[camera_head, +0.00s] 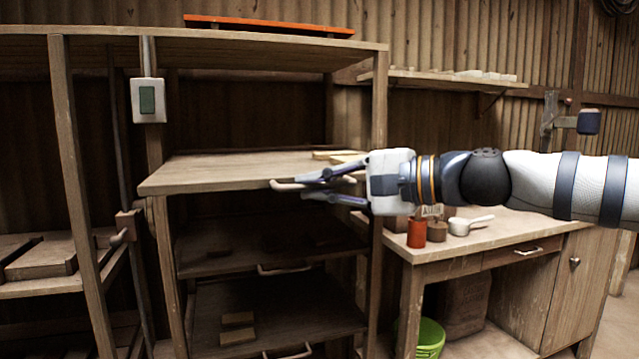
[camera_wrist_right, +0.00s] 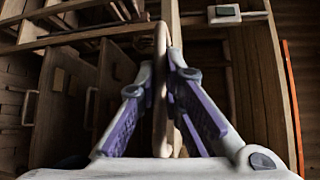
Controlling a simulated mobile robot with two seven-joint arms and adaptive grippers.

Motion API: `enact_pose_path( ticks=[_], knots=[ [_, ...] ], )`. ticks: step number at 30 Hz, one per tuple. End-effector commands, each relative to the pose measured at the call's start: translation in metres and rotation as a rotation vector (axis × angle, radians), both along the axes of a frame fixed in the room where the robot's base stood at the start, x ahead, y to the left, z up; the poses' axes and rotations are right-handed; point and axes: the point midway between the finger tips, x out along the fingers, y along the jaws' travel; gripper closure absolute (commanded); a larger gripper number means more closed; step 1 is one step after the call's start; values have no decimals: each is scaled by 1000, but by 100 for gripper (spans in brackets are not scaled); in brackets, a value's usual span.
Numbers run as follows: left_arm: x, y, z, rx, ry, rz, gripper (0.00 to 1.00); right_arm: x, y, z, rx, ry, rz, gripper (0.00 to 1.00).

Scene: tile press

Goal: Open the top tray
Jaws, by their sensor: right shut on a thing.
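The top tray (camera_head: 215,172) is a flat wooden board in the rack, and its front edge stands out past the trays below. Its pale bar handle (camera_head: 284,185) is at the front edge. My right gripper (camera_head: 312,186) reaches in from the right and is shut on this handle. In the right wrist view the handle (camera_wrist_right: 160,85) runs between the two purple-padded fingers. The gripper hides part of the tray's right front. My left gripper is not in view.
Two lower trays (camera_head: 215,262) with similar handles sit beneath; small blocks (camera_head: 237,320) lie on the lowest. A switch box (camera_head: 148,100) is on the left post. A workbench (camera_head: 470,245) with a red can (camera_head: 417,233) and a white pot (camera_head: 462,227) stands at right.

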Motion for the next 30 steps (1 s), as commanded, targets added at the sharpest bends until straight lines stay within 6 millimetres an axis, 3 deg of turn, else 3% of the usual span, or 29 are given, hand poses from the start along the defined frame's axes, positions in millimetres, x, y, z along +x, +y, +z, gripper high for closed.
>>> enact_pose_path(
  ticks=[17,18,20,30],
  knots=[
    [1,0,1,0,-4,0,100,0,0,0,-2,-3,-2,100],
    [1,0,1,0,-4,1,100,0,0,0,-1,-2,-2,85],
    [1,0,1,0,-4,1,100,0,0,0,-1,-2,-2,71],
    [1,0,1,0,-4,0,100,-1,-4,1,0,-1,-2,71]
  ],
)
